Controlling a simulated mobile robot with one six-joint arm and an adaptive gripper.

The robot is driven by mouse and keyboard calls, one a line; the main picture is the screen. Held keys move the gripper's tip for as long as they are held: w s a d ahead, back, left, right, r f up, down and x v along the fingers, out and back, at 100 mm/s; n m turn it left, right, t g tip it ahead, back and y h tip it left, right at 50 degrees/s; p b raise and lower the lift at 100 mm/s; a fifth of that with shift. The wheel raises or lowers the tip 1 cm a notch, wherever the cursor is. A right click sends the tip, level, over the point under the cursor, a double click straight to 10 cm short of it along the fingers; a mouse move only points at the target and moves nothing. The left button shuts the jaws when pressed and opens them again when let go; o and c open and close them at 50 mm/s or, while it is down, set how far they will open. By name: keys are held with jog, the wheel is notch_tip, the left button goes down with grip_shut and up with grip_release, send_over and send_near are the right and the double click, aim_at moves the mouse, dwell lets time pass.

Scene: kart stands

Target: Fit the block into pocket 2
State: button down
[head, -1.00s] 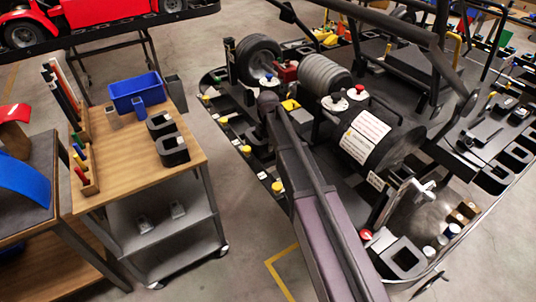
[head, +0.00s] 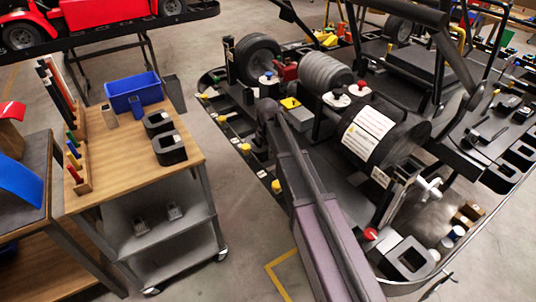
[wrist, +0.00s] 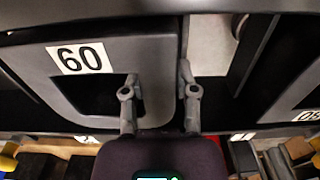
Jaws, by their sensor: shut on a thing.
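In the wrist view my gripper (wrist: 160,92) has its two grey fingers on either side of a wall of a dark grey block (wrist: 95,38). The block has a rounded corner, a rectangular opening and a white label reading 60. One finger is at the opening, the other outside the wall, so the gripper is shut on it. In the head view my arm reaches across the kart stand, and I cannot make out the gripper or held block there. I cannot tell which opening is pocket 2.
Two similar black blocks with openings (head: 170,149) stand on the wooden cart (head: 120,165) beside a blue bin (head: 134,90). Another black piece with an opening (head: 409,258) is at the stand's near right corner. Yellow knobs (head: 276,186) line the stand's left edge. Bare floor separates cart and stand.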

jog(key=shift+f, duration=0.1)
jog(key=shift+c, duration=2)
grip_release()
jog(key=shift+r, duration=0.2)
notch_tip(320, 180, up, 12)
jog(key=p, duration=1.2)
jog(key=shift+s+d+f, duration=0.1)
jog(key=s+d+m, duration=2)
jog(key=s+m, duration=0.2)
jog(key=m, duration=0.2)
jog(key=shift+s+d+m, duration=0.2)
jog(key=shift+m, duration=0.2)
